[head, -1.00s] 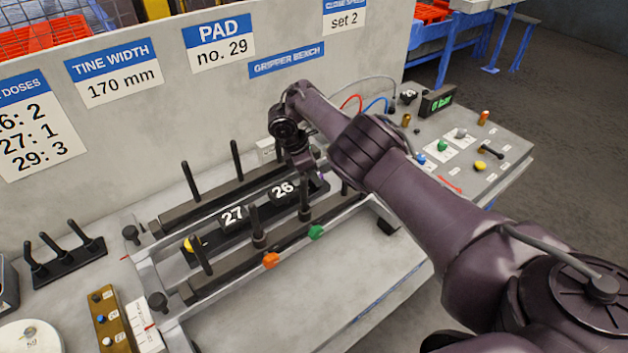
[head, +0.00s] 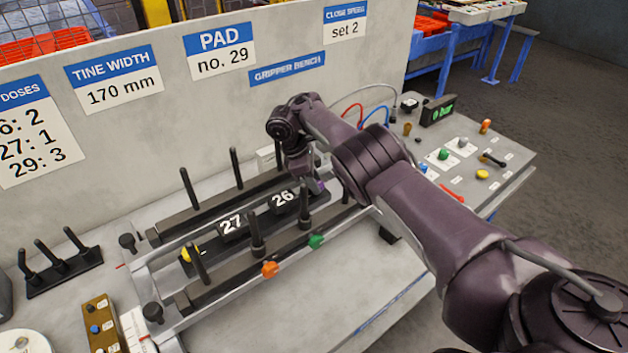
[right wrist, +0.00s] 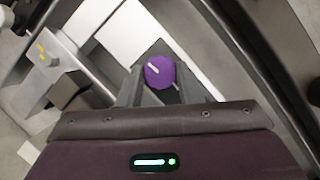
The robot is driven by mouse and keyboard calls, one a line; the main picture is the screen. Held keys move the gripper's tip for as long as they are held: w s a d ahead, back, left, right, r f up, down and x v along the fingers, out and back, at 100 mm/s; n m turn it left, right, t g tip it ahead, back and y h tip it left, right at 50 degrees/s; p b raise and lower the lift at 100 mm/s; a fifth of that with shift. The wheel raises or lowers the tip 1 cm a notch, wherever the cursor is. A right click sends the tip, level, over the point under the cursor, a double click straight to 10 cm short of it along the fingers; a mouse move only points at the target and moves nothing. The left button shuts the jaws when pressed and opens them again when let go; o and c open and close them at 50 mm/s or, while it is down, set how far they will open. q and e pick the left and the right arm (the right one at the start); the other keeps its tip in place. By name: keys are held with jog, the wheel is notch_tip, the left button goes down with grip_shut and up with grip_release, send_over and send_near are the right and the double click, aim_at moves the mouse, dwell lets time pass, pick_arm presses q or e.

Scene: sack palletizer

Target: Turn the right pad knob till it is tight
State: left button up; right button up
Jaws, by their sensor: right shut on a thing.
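The right pad knob is purple and round with a white mark line; it shows in the right wrist view (right wrist: 159,73). My right gripper (right wrist: 161,80) is shut on it, with one finger on each side. In the head view my right gripper (head: 304,178) points down at the right end of the pad bar, and only a sliver of purple shows there. A yellow knob (head: 190,253) is at the bar's left end. My left gripper is not in view.
Upright black tines (head: 257,236) stand around the pads. An orange knob (head: 270,269) and a green knob (head: 316,241) are on the front rail. A control panel (head: 463,160) with buttons lies right. The signed back panel (head: 285,100) stands behind.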

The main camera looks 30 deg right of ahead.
jog(key=o, duration=1)
jog(key=shift+b+v, duration=0.5)
jog(key=shift+v, duration=3.4)
jog(key=shift+d, duration=0.1)
